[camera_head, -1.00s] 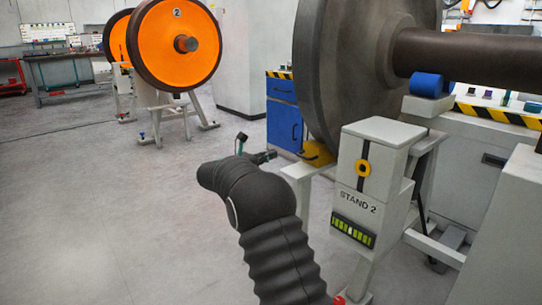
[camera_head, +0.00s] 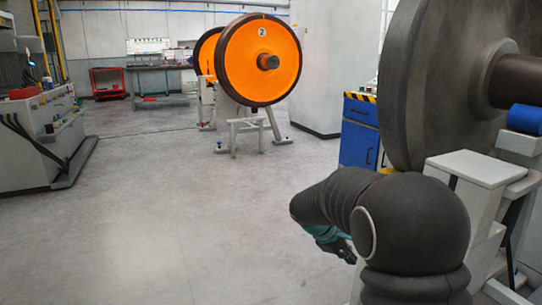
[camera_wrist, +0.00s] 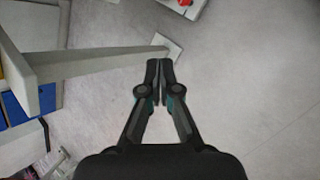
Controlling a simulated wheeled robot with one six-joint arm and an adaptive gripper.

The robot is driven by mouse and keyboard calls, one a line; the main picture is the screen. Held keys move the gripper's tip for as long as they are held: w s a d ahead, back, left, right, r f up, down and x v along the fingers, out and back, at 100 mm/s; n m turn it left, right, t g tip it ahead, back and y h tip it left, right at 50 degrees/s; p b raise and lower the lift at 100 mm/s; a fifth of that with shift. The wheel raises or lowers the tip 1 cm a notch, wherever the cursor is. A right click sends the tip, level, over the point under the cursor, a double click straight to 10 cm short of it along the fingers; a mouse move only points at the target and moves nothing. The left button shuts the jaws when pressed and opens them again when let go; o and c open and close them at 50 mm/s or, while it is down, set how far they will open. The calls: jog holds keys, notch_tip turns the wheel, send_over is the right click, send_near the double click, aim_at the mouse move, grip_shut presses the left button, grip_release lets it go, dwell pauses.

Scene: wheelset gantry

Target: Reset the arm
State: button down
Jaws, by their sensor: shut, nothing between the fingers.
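My gripper (camera_wrist: 159,72) shows in the wrist view with its two fingertips together and nothing between them. It points down over bare grey floor, beside a pale stand leg and its foot plate (camera_wrist: 168,44). In the head view my arm is folded low at the right, its dark ribbed sleeve bent toward the left.
A large grey wheel (camera_head: 425,95) on its axle stands close at the right. A blue cabinet (camera_head: 359,140) is behind it. Orange wheels (camera_head: 245,75) stand farther back. A grey console (camera_head: 40,140) is at the left. The middle floor is clear.

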jog(key=s+a+r+m+t+y+p, duration=0.1)
jog(key=s+a+r+m+y, duration=0.1)
jog(key=s, duration=0.8)
jog(key=s+a+r+m+t+y+p, duration=0.1)
jog(key=s+r+m+y, duration=0.2)
jog(key=s+r, duration=0.4)
jog(key=s+a+r+m+t+y+p, duration=0.1)
jog(key=s+r+m, duration=0.3)
jog(key=s, duration=1)
jog(key=shift+a+r+m+t+y+p, duration=0.25)
jog(key=shift+a+m+t+y+p, duration=0.15)
jog(key=shift+a+m+y+p, duration=0.25)
jog(key=shift+a, duration=0.1)
